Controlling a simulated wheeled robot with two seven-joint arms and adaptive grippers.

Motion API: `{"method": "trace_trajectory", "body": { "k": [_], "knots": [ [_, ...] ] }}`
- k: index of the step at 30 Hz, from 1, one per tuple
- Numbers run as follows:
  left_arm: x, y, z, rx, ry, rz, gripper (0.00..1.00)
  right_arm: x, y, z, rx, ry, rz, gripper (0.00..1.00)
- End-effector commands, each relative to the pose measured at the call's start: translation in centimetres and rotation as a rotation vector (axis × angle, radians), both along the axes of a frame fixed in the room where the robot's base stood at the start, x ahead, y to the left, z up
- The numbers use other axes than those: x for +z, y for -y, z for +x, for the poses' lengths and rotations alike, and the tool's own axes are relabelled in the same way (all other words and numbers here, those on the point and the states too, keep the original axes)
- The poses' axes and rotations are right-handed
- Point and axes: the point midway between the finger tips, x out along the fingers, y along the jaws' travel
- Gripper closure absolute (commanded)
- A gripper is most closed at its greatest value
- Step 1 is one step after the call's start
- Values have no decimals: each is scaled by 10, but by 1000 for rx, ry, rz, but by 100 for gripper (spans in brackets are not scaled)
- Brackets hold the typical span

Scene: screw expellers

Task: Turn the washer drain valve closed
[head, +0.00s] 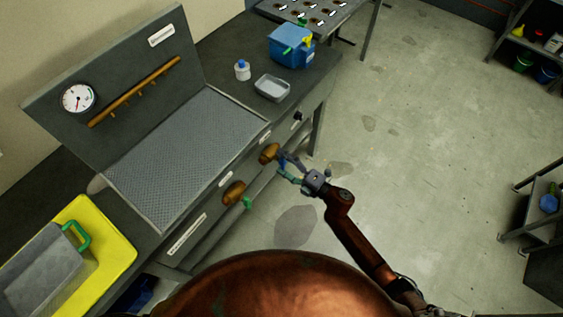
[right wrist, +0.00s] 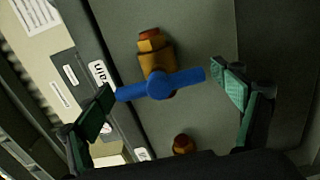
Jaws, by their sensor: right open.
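The valve with a blue bar handle (right wrist: 160,85) and a brass body (right wrist: 157,55) fills the middle of the right wrist view. A label beside it is partly covered and reads "ain". Its brass body also shows on the bench front in the head view (head: 268,153). My right gripper (head: 284,167) is open with one green-padded finger near each end of the blue handle. The handle lies crosswise between the fingers; whether the pads touch it I cannot tell. My left gripper is not in view.
A second brass valve (head: 234,192) with a green handle (head: 248,203) sits left of it on the bench front. A blue container (head: 290,48), a grey tray (head: 272,88) and a small bottle (head: 242,70) stand on the bench top.

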Motion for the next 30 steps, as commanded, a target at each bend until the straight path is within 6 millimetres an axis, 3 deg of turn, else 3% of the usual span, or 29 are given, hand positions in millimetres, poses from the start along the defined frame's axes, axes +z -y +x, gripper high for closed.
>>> {"method": "trace_trajectory", "body": {
  "k": [7, 21, 30],
  "knots": [
    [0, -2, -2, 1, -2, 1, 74, -1, 15, -10, -2, -1, -2, 13],
    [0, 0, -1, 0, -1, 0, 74, -1, 86, -63, -1, -1, -1, 13],
    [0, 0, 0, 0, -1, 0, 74, 0, 98, -71, 0, 0, 0, 13]
  ]
}}
